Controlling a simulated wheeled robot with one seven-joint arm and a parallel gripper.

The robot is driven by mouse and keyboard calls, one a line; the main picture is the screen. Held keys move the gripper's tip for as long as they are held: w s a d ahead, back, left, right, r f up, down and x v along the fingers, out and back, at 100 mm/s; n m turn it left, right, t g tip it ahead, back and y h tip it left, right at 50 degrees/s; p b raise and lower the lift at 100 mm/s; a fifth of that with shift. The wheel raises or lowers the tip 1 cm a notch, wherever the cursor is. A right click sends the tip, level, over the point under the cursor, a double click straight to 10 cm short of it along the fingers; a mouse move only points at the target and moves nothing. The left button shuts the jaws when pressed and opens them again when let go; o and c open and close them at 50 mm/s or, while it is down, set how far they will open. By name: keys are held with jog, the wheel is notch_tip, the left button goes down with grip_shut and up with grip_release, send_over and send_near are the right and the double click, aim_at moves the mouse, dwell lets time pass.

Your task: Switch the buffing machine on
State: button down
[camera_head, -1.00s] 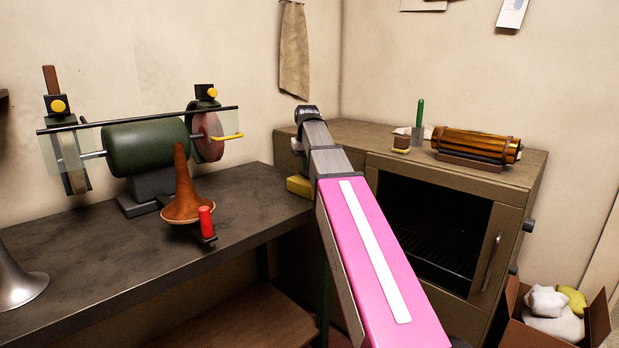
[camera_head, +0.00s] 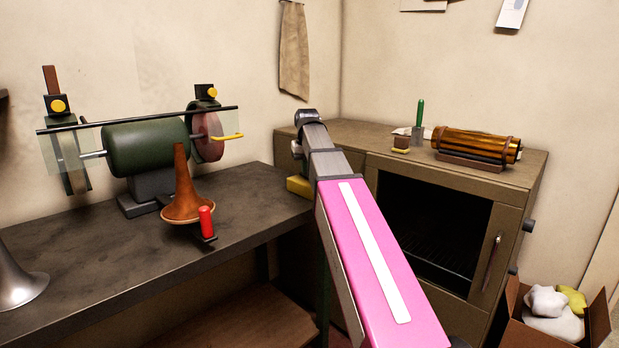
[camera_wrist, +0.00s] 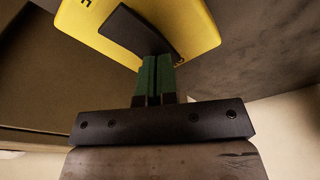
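The buffing machine (camera_head: 147,147) stands on the dark bench at the left, with a green motor body and a wheel at each end. A yellow box (camera_head: 299,187) sits at the bench's right end, partly hidden by my arm. In the wrist view this yellow box (camera_wrist: 195,22) carries a black flap or paddle (camera_wrist: 140,30) and part of a dark marking. My gripper (camera_wrist: 156,62) has its green fingers together, with their tips at the black part's edge. I cannot tell whether they touch it. In the head view my arm hides the fingers.
A wooden cone (camera_head: 184,195) and a red-handled tool (camera_head: 206,222) stand at the bench's front edge. A metal bell (camera_head: 18,283) is at the far left. A brown oven cabinet (camera_head: 355,145) stands right of the bench. A carton (camera_head: 560,325) is on the floor at right.

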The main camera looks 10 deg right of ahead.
jog(key=shift+r, duration=3.45)
jog(key=shift+s, duration=0.15)
